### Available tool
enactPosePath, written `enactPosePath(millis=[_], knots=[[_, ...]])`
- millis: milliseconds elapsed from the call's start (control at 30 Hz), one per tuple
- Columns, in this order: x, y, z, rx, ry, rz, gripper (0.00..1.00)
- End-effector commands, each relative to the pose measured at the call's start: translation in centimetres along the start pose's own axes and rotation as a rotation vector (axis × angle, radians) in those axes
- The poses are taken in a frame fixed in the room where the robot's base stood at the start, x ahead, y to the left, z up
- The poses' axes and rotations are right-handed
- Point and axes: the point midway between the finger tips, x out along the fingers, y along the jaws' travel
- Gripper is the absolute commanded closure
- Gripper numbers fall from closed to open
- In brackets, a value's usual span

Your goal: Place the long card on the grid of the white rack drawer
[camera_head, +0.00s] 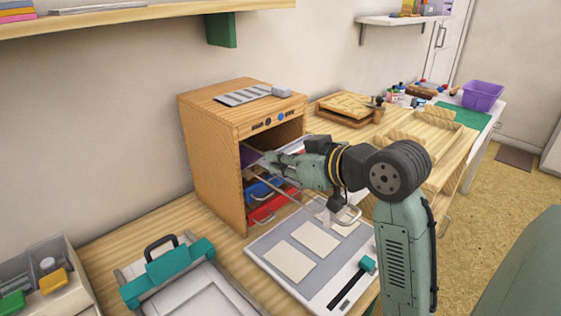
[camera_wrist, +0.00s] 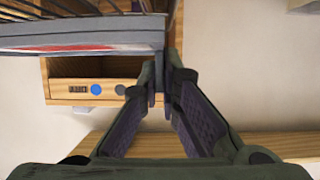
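My gripper (camera_wrist: 159,82) has its fingertips drawn close together beside the end of a grey-edged rack (camera_wrist: 80,42). I cannot tell whether they touch it or pinch anything. In the head view my gripper (camera_head: 256,157) is at the upper part of the wooden cabinet's opening, and my arm hides much of that opening. Dark wires of a grid (camera_wrist: 70,8) show above the rack's edge in the wrist view. Several beige cards (camera_head: 295,261) lie on a grey-and-white board in front of the cabinet. I cannot tell which is the long card.
The wooden cabinet (camera_head: 206,150) holds blue (camera_head: 262,186) and red drawers (camera_head: 272,205) low down. The grey-and-white board (camera_head: 272,244) lies before it. A teal-handled press (camera_head: 170,268) stands at left. Wooden trays (camera_head: 437,135) are at right; a shelf (camera_head: 130,14) overhangs the upper left.

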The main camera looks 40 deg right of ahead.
Motion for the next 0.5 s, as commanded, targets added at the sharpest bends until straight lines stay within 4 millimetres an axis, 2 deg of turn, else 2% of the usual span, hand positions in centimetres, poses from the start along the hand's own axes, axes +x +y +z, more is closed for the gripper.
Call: enactPosePath(millis=[33,67,333,500], knots=[[0.28,-0.11,0.69,0.008,-0.014,-0.008,1.0],[0.3,-0.12,0.75,0.009,-0.015,-0.009,0.94],[0.44,-0.15,1.02,0.013,-0.019,-0.012,0.76],[0.49,-0.17,1.08,0.013,-0.019,-0.013,0.75]])
